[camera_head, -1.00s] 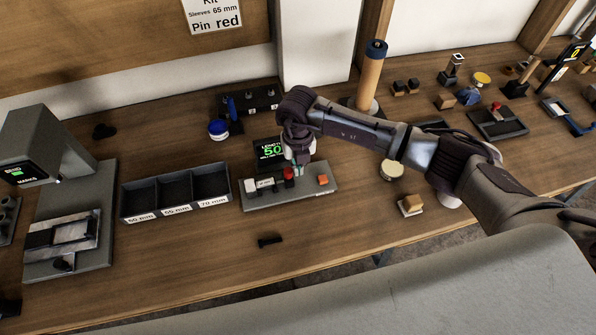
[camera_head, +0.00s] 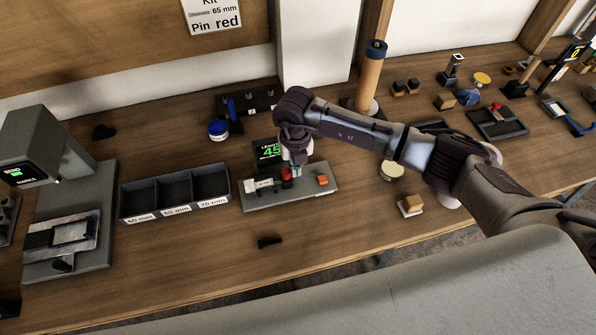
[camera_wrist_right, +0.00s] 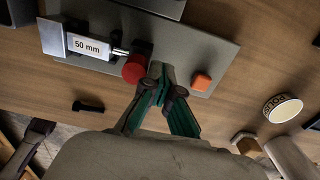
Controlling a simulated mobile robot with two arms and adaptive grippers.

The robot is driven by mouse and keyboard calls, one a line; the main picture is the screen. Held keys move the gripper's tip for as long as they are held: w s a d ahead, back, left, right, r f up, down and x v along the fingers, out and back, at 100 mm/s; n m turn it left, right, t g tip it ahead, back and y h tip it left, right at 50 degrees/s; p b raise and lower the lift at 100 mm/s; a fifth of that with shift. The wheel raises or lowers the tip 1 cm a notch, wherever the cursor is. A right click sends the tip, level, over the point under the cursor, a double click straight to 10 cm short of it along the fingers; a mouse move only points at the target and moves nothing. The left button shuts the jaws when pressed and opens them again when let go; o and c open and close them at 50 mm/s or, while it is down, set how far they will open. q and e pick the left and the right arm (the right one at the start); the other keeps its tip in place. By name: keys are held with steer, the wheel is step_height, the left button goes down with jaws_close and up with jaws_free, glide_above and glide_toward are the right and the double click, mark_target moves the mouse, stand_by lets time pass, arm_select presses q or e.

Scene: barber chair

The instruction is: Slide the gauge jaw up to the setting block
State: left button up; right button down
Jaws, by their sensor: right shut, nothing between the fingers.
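The gauge (camera_head: 330,189) is a grey base on the bench with a dark display (camera_head: 268,150) showing green digits that look like 45. The setting block, labelled 50 mm (camera_wrist_right: 88,46), lies on the base beside a pale block (camera_wrist_right: 52,38) at its left. The gauge jaw has a red knob (camera_head: 286,173) and a metal tip (camera_wrist_right: 120,52) facing the setting block; the tip is at or very near it, and I cannot tell if they touch. My right gripper (camera_wrist_right: 160,70) is shut and empty, its fingertips against or just right of the red knob (camera_wrist_right: 137,68). My left gripper is not in view.
An orange button (camera_wrist_right: 201,82) sits on the base right of my fingers. A three-compartment bin (camera_head: 176,192) stands left of the gauge. A small black piece (camera_head: 269,241) lies in front. The front bench strip is mostly clear.

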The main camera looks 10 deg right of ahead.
steer(key=shift+d, duration=0.45)
step_height(320, 180, up, 8)
steer(key=p, duration=0.5)
steer(key=shift+d, duration=0.1)
stand_by(0.4)
